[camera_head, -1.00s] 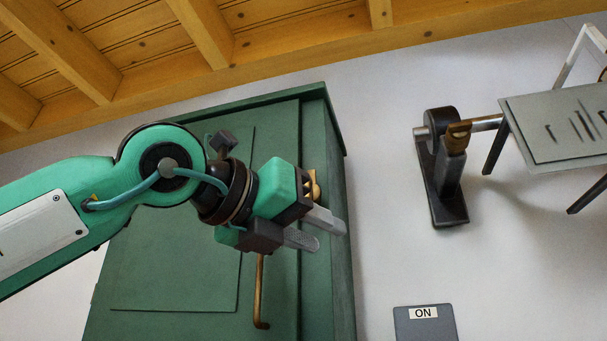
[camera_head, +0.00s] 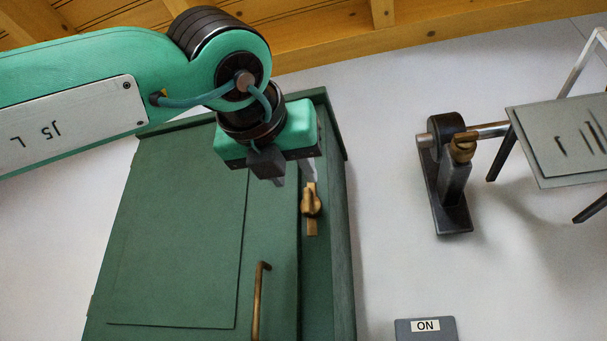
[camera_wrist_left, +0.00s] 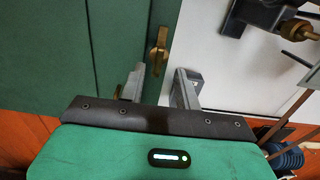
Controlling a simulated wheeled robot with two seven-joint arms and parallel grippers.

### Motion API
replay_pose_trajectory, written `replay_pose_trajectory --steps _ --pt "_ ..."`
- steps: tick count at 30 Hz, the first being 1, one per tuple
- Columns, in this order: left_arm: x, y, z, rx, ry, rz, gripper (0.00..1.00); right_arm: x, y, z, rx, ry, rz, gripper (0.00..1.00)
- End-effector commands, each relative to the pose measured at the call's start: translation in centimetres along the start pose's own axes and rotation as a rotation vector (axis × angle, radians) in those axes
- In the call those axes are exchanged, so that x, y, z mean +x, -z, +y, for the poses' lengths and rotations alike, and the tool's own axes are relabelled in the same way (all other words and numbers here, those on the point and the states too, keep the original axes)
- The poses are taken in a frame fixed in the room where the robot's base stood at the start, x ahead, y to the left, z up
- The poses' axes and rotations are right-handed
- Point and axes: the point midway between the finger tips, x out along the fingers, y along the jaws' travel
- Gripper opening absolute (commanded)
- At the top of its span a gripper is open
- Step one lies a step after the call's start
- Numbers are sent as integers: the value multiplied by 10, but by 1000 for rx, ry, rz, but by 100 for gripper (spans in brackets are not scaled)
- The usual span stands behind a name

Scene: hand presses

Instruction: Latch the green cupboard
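The green cupboard (camera_head: 190,250) stands against the wall in the head view, its door looking closed. A brass latch (camera_head: 311,201) with an upright plate and turning knob sits at the door's right edge; it also shows in the left wrist view (camera_wrist_left: 158,50). A brass bar handle (camera_head: 258,305) is lower on the door. My left gripper (camera_head: 294,175) points down just above the latch, fingers apart and empty. In the left wrist view the gripper (camera_wrist_left: 160,84) is open, with the latch beyond the gap between its fingertips. Contact with the latch cannot be told. My right gripper is out of view.
Right of the cupboard, a dark bracket (camera_head: 450,185) with a brass part and metal shaft is on the pale wall. A grey slotted panel (camera_head: 565,140) is farther right. An ON plate (camera_head: 425,328) is at the bottom. Bare wall separates cupboard and bracket.

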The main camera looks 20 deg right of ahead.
Motion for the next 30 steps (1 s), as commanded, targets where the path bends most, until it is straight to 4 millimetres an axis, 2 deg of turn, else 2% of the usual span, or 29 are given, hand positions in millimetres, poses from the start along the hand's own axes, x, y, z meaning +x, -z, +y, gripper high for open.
replay_pose_trajectory --steps 1,3,9,14,21,22,27,30 --pt "11 -5 0 0 0 1 33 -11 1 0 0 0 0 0" --pt "25 -5 0 -1 0 2 33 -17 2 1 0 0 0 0" --pt "50 -3 0 0 0 0 33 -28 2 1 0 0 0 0" --pt "58 -1 0 -1 2 -1 33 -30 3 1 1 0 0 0" --pt "59 0 0 -1 1 -1 33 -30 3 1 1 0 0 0" --pt "59 0 0 -1 1 -1 31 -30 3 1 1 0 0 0" --pt "59 0 0 -1 1 -1 0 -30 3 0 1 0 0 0" --pt "59 0 0 -1 1 -1 0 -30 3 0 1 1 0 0"
